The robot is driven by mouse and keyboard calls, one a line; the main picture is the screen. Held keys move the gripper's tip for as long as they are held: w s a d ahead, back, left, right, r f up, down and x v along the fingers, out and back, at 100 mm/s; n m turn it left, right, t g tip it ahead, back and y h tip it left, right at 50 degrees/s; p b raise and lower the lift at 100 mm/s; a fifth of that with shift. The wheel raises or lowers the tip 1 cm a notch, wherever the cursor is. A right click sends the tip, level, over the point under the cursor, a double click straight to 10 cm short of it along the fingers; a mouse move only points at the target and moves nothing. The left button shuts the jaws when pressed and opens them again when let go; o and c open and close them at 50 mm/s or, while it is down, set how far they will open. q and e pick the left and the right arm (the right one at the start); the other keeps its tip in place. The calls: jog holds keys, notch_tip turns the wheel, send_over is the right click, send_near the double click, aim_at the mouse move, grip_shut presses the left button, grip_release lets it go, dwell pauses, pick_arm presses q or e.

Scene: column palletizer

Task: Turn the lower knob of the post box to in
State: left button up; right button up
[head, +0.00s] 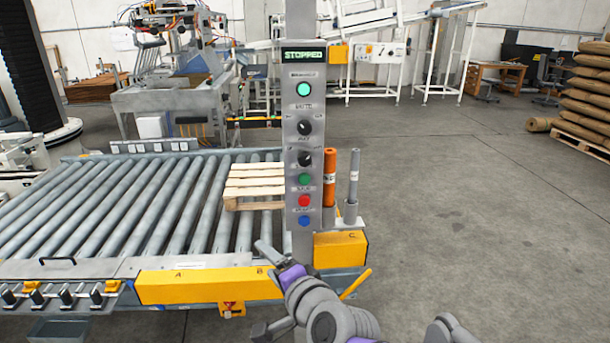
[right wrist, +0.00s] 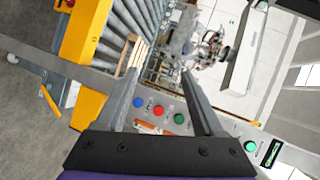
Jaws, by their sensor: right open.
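The grey post box (head: 290,150) stands upright in the middle of the head view, its display reading STOPPED. Its lower knob (head: 305,160), black and round, sits below the upper knob (head: 306,128) and above the green button (head: 305,180). I cannot tell its setting at this size. My right gripper (head: 272,258) is low in front of the post, below the knob and apart from it. In the right wrist view the right gripper (right wrist: 161,75) is open and empty. Its right finger covers the panel where the lower knob sits. My left gripper is not in view.
Red (head: 305,201) and blue (head: 305,221) buttons sit below the green one. A roller conveyor (head: 130,205) with wooden pallet boards (head: 255,182) lies left of the post. An orange roll (head: 329,178) and grey tube (head: 353,176) stand right of it. Floor to the right is clear.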

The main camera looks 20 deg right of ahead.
jog(key=w+d+r+m+t+h+b, duration=0.25)
jog(key=w+d+r+m+h, duration=0.2)
jog(key=r+m, duration=0.45)
jog(key=m+h, duration=0.4)
jog(key=m, duration=0.5)
send_near(305, 162)
jog(key=shift+n, duration=0.3)
jog(key=x, duration=0.9)
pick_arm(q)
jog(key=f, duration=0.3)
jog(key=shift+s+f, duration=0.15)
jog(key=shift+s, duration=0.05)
pick_arm(e)
grip_shut()
